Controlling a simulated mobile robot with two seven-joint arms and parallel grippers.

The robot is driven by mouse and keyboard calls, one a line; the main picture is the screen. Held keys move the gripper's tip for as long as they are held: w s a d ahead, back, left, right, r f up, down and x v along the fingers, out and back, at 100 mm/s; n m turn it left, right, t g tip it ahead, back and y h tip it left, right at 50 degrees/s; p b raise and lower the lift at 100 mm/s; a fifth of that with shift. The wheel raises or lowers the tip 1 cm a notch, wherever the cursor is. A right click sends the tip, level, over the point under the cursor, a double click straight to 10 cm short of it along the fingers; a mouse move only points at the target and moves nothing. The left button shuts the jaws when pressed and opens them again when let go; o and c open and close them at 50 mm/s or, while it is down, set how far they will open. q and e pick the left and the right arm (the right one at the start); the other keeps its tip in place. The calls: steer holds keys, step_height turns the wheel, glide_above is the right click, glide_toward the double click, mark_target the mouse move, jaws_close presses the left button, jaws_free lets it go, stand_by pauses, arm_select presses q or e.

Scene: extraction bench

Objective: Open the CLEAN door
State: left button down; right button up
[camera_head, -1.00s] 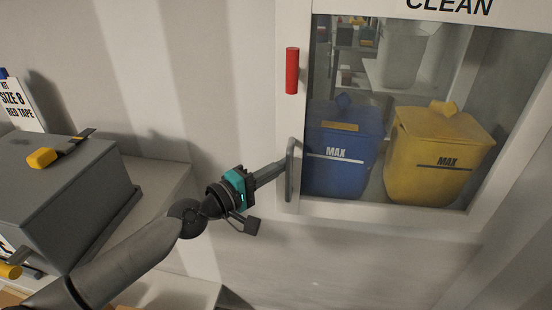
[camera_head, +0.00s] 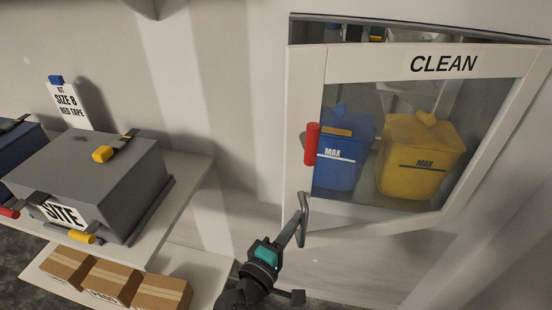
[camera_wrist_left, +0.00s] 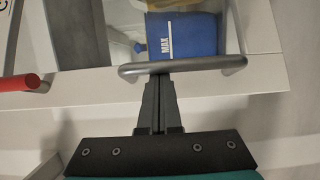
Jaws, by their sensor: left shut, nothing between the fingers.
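The CLEAN door (camera_head: 303,95) is a white-framed door with a clear pane and black lettering. It stands ajar, with a dark gap along its top edge. A grey bar handle (camera_head: 304,220) is at its lower left corner, and it also crosses the left wrist view (camera_wrist_left: 205,64). My left gripper (camera_head: 298,217) is shut, with its fingertips at the handle. In the left wrist view the fingertips (camera_wrist_left: 160,78) meet the bar's middle; whether they are hooked behind it is hidden. My right gripper is not in view.
A red grip (camera_head: 311,142) is on the door's left side. A blue bin (camera_head: 340,165) and a yellow bin (camera_head: 415,160) show through the pane. At left, a shelf (camera_head: 185,190) holds a grey case (camera_head: 90,170), with cardboard boxes (camera_head: 110,282) below.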

arm_select(q)
steer(key=s+d, duration=0.3)
steer(key=s, duration=0.4)
steer(key=s+d+p, duration=0.1)
steer(key=s+d, duration=0.2)
steer(key=s, duration=0.4)
steer(key=shift+s+d+y, duration=0.3)
steer(key=shift+s+d, duration=0.1)
